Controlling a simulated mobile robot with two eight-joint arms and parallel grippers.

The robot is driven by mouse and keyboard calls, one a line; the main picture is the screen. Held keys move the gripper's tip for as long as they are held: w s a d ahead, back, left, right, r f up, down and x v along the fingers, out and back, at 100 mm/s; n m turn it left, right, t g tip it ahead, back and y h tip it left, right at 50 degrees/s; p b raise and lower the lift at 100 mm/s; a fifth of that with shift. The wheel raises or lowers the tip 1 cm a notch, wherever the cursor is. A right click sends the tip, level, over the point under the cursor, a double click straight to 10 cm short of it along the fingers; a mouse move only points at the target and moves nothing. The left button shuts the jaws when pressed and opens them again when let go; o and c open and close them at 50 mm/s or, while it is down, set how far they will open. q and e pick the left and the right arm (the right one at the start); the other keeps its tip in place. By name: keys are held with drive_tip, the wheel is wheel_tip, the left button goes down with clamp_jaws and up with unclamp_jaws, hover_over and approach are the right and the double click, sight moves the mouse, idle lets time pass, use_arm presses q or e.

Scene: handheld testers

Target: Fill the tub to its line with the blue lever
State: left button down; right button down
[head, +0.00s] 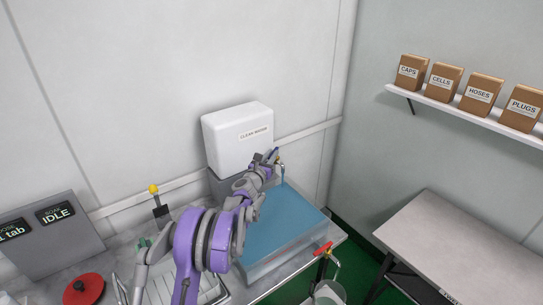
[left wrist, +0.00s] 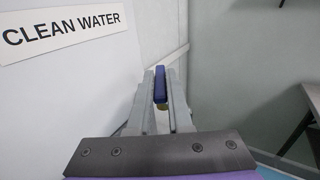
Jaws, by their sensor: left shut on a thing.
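The white CLEAN WATER tank (head: 238,140) stands against the back wall. Its label and side fill the left of the left wrist view (left wrist: 65,90). My left gripper (head: 271,158) is at the tank's right front corner, shut on the blue lever (left wrist: 160,84), which stands upright between the fingers. A yellow bit shows below the lever in the wrist view. The clear tub (head: 285,251) sits below the gripper and holds blue water (head: 283,218). I cannot make out its fill line. My arm hides the tub's left side. My right gripper is not in view.
A red-handled tap (head: 323,249) stands at the tub's front right. A yellow-knobbed lever (head: 154,189), a red disc (head: 84,290) and a display panel (head: 40,235) are on the left. A grey table (head: 465,245) and a shelf of boxes (head: 440,103) are right.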

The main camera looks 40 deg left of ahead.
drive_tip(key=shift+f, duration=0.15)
use_arm(q)
drive_tip(key=shift+s+a+f+m+h+b, duration=0.2)
drive_tip(key=shift+a+m+h+b, duration=0.3)
drive_tip(key=shift+h+b, duration=0.45)
drive_tip(key=shift+w+a+r+m+h+b, duration=0.1)
drive_tip(key=shift+a+m+h, duration=0.25)
drive_tip(key=shift+m+h, duration=0.8)
drive_tip(key=shift+w+a+r+m+h+b, duration=0.1)
drive_tip(key=shift+a+m+h, duration=0.4)
drive_tip(key=shift+h, duration=1.05)
drive_tip(key=shift+a+m+h+b, duration=0.1)
drive_tip(key=shift+a+m+h, duration=0.05)
drive_tip(key=shift+m+h, duration=1.05)
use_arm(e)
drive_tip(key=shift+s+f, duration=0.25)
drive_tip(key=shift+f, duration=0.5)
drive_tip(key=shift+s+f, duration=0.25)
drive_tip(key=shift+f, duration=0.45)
use_arm(q)
drive_tip(key=shift+h, duration=0.25)
drive_tip(key=c, duration=0.8)
unclamp_jaws()
drive_tip(key=shift+c, duration=0.2)
